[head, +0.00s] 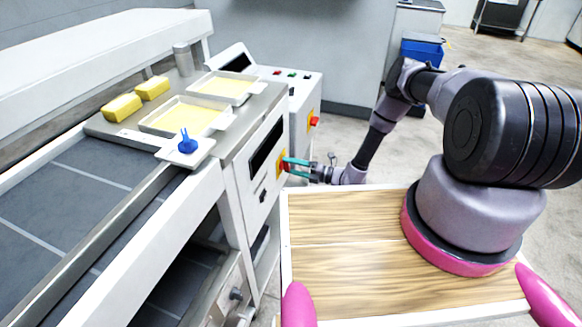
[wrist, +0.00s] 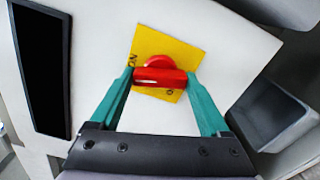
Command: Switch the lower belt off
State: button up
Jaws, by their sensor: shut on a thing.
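A red rotary switch (wrist: 160,76) sits on a yellow plate (wrist: 150,42) on the white machine front; its handle bar lies roughly crosswise in the wrist view. Black letters show partly at the plate's edges. My gripper (head: 291,162) reaches the machine front from the right, and its teal fingers hold the switch's handle from both sides. In the head view the switch is small and mostly covered by the fingers. A dark lower belt (head: 180,287) shows under the machine at the lower left; I cannot tell whether it runs.
A second red knob (head: 314,121) on a yellow plate sits on the cabinet behind. Trays of yellow sheets (head: 186,118), yellow blocks (head: 122,107) and a blue piece (head: 187,142) lie on top of the machine. A black panel (wrist: 42,65) is left of the switch. A wooden top (head: 345,265) spans the front.

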jog(key=shift+d+n, duration=0.1)
jog(key=shift+n, duration=7.2)
jog(key=o, duration=1.2)
jog(key=shift+d, duration=0.1)
jog(key=v, duration=1)
jog(key=shift+s+d+f, duration=0.1)
jog(key=shift+s+d, duration=0.1)
jog(key=shift+d, duration=0.05)
